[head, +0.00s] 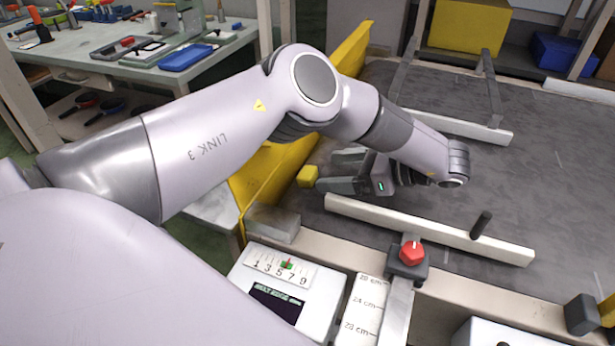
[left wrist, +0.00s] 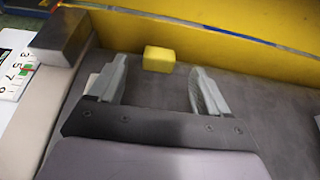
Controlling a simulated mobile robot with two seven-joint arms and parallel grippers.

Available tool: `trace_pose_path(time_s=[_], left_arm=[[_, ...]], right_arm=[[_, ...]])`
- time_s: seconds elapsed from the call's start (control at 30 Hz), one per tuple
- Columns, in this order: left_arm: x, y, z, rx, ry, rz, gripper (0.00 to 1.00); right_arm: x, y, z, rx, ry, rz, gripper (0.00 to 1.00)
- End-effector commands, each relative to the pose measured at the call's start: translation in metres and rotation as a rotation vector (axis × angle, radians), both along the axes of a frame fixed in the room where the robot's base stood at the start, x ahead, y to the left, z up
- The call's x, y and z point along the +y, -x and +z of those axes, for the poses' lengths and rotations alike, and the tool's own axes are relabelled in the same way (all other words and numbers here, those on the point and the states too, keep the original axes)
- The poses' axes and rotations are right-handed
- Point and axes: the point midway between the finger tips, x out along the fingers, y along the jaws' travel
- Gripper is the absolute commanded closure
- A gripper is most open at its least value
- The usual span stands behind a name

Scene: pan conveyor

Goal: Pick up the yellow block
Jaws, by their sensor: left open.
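The yellow block (head: 307,176) is small and lies on the grey belt beside the yellow side wall. It also shows in the left wrist view (left wrist: 159,59), just beyond my fingertips and roughly midway between them. My left gripper (head: 325,172) is low over the belt and points left toward the block. In the left wrist view my left gripper (left wrist: 156,75) is open, with nothing between its two fingers. I cannot tell whether a fingertip touches the block. My right gripper is in neither view.
A yellow side wall (head: 262,180) stands behind the block. A grey metal block (head: 272,222) is at the near belt edge. A cream rail (head: 430,228) with a dark peg crosses the belt. A red knob (head: 411,253) and a dial panel (head: 285,290) are in front.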

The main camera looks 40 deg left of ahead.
Motion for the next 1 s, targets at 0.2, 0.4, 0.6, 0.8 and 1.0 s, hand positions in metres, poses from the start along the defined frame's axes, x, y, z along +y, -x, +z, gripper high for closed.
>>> trace_pose_path(time_s=[0.2,0.4,0.6,0.8,1.0], left_arm=[[0.014,0.003,-0.006,0.003,0.0,0.003,0.22],[0.039,0.01,-0.018,0.004,0.001,0.004,0.22],[0.054,0.013,-0.023,0.0,0.0,0.001,0.22],[0.055,0.013,-0.024,0.0,0.0,-0.001,0.22],[0.055,0.013,-0.024,0.0,0.0,0.0,0.61]], right_arm=[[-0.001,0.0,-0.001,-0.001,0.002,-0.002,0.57],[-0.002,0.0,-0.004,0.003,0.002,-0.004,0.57],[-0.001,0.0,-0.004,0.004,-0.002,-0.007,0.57],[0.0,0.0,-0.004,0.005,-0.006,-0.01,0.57],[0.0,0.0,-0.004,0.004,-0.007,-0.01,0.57]])
